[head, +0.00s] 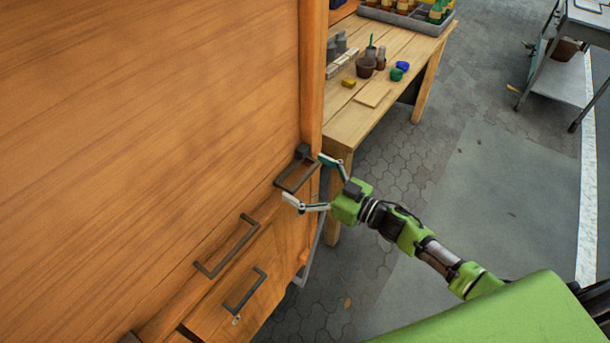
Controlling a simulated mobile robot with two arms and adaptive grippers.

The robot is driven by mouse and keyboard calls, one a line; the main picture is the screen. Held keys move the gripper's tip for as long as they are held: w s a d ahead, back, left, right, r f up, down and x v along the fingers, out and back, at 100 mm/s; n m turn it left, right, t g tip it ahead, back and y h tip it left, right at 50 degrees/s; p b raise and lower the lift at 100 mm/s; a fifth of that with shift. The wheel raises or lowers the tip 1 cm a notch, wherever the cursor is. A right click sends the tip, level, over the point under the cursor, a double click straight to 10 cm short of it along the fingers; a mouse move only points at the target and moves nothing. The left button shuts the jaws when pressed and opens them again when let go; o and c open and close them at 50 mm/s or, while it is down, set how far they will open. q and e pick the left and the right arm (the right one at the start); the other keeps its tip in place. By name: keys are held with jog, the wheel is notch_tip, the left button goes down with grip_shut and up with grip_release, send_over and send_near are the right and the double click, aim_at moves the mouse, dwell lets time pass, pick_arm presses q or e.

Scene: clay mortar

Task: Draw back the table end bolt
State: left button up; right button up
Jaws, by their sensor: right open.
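A dark metal bolt with a loop handle (283,188) sits at the right end of the large wooden panel (160,110), at its lower corner beside the upright post. My right gripper (308,180) comes in from the right with its fingers spread. One fingertip is beyond the loop and the other is on its near side, so the loop's outer end lies between or just in front of them. Whether the fingers touch it I cannot tell. My left gripper is not in view.
Below the panel are a dark bar handle (228,247) and a drawer handle (245,290). A wooden workbench (400,55) with pots (365,67) and small coloured lumps stands behind. A metal cart (570,65) is at upper right. The paved floor between is clear.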

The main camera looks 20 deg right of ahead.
aim_at(295, 192)
jog(key=c, duration=1.5)
jog(key=shift+o, duration=0.2)
jog(key=s+a+p, duration=0.1)
jog(key=a, duration=0.1)
jog(key=s+a+p, duration=0.1)
jog(key=s, duration=0.1)
jog(key=shift+s+a+r, duration=0.1)
jog(key=shift+a, duration=0.45)
jog(key=o, duration=1.5)
jog(key=shift+s, duration=0.1)
jog(key=shift+c, duration=0.2)
